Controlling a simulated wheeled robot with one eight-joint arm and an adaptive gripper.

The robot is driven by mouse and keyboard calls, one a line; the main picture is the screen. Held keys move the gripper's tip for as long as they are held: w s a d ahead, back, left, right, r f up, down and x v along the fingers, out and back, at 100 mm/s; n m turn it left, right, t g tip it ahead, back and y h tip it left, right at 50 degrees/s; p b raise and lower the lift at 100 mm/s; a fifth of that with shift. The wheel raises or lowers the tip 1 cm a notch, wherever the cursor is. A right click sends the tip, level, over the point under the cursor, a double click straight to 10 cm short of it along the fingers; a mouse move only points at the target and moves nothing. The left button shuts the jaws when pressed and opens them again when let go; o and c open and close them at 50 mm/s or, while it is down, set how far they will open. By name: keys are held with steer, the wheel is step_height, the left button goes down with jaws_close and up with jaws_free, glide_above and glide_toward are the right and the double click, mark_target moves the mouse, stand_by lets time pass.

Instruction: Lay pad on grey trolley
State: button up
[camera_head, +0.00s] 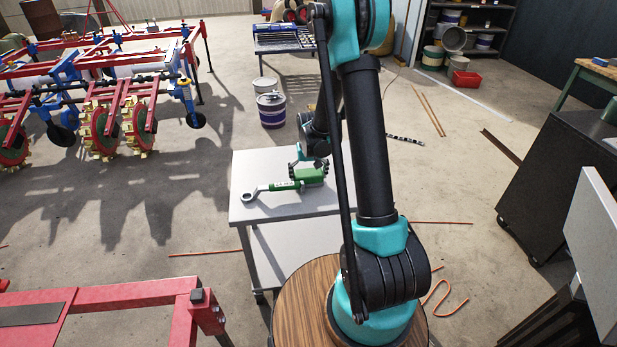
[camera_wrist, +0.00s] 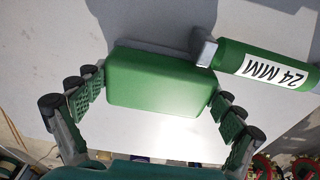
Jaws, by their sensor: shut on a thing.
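The pad is a green block (camera_wrist: 160,76) with rounded edges, between the fingers of my gripper (camera_wrist: 156,95) in the wrist view. My gripper is shut on it at its two ends. In the head view the pad (camera_head: 314,174) is over the right back part of the grey trolley's top (camera_head: 258,172), and my gripper (camera_head: 308,166) is partly hidden behind my arm. I cannot tell whether the pad's underside touches the top.
A ring-ended wrench with a green grip (camera_head: 284,186) lies on the trolley close to the pad; its "24 MM" label (camera_wrist: 273,71) shows in the wrist view. The trolley top's left and back parts are bare. A paint can (camera_head: 271,110) stands on the floor behind.

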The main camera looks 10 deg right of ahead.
mark_target(309, 175)
steer(key=shift+f, duration=0.15)
steer(key=o, duration=1.2)
step_height(309, 175, up, 12)
steer(key=s, duration=0.2)
steer(key=s+d+t, duration=0.1)
steer(key=s+d, duration=0.1)
steer(key=s, duration=1)
steer(key=s+d+r+t, duration=0.1)
steer(key=s+d, duration=0.1)
steer(key=s, duration=1.1)
steer(key=shift+s+d+t, duration=0.2)
steer(key=shift+d+t, duration=0.15)
steer(key=shift+t, duration=0.05)
